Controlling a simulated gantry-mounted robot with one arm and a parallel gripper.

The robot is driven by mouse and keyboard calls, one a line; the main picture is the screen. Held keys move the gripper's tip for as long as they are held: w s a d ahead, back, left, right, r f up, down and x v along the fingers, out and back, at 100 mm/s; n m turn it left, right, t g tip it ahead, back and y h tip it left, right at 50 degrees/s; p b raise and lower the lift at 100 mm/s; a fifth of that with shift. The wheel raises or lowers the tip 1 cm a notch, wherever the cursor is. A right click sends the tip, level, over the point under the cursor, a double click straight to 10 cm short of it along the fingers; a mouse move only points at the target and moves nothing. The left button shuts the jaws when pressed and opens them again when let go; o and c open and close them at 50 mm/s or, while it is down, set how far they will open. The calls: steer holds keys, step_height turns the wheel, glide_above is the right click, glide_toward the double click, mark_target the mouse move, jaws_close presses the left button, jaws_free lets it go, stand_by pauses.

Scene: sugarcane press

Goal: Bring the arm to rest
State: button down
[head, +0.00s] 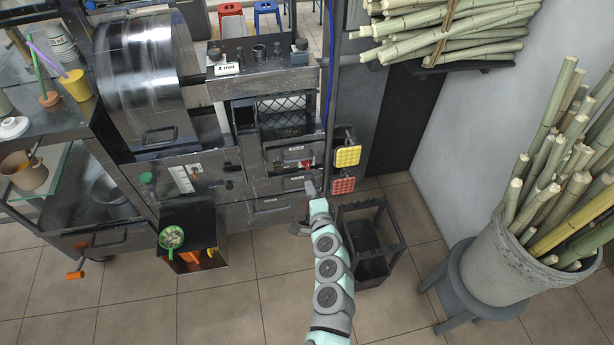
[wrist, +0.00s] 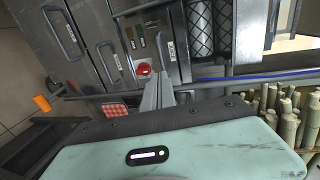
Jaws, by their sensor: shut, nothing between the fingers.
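My arm reaches up from the bottom of the head view, with my gripper (head: 311,188) in front of the sugarcane press (head: 273,207). In the wrist view my gripper (wrist: 158,92) has its fingers together with nothing between them. A red button (wrist: 144,70) on the press front shows just beside the fingertips in the wrist view. The same red button (head: 307,166) shows above the gripper in the head view. I cannot tell whether the fingers touch the panel.
A yellow pad (head: 347,156) and a red pad (head: 342,186) stick out right of my gripper. A dark open bin (head: 371,250) stands on the floor beside my arm. A large pot (head: 510,258) of cane stands at the right.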

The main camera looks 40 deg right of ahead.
steer(key=v, duration=0.2)
steer(key=shift+s+a+r, duration=0.1)
steer(key=shift+s+a, duration=0.05)
steer(key=shift+s, duration=0.2)
